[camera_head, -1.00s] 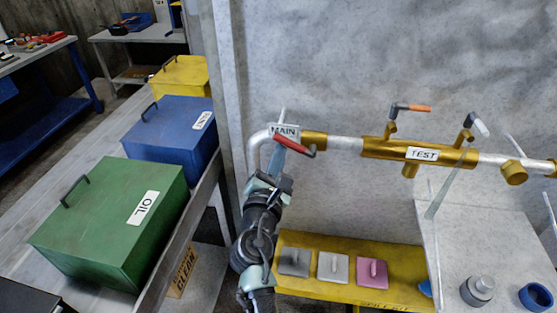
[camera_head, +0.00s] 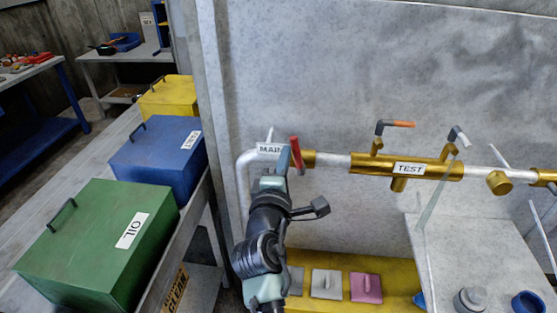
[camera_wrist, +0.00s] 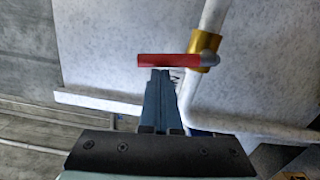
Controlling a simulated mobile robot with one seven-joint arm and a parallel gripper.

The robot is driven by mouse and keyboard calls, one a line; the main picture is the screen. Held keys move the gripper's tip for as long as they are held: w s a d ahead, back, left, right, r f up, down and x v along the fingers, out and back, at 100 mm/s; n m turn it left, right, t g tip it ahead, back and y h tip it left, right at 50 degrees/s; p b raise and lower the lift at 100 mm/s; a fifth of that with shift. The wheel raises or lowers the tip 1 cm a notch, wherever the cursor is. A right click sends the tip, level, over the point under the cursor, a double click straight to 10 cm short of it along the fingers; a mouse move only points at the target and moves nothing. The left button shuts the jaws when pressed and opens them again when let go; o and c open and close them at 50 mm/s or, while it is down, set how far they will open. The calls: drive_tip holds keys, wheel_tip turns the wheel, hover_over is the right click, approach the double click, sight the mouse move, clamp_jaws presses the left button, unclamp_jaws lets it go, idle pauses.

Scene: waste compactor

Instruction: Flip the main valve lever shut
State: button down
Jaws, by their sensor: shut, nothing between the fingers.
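The main valve lever has a red handle (camera_head: 296,154) beside the brass main valve (camera_head: 309,158), near the MAIN label (camera_head: 270,149). In the head view the handle stands nearly upright, crosswise to the pipe. In the wrist view the red handle (camera_wrist: 168,60) also lies across the pipe, its grey pivot end at the brass fitting (camera_wrist: 204,50). My gripper (camera_head: 284,160) is just left of the handle. In the wrist view my gripper's tips (camera_wrist: 161,72) are together and meet the handle's edge; I cannot tell whether they touch it. Nothing is held.
A TEST pipe section (camera_head: 408,169) with an orange-tipped lever (camera_head: 399,124) is to the right. A yellow bench (camera_head: 390,282) with plates stands below. Green (camera_head: 95,235), blue (camera_head: 160,150) and yellow (camera_head: 172,95) boxes line the left counter. The wall behind is bare.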

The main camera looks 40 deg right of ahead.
drive_tip(key=shift+s+d+r+m, duration=0.2)
drive_tip(key=shift+s+d+m, duration=0.25)
drive_tip(key=shift+m, duration=0.45)
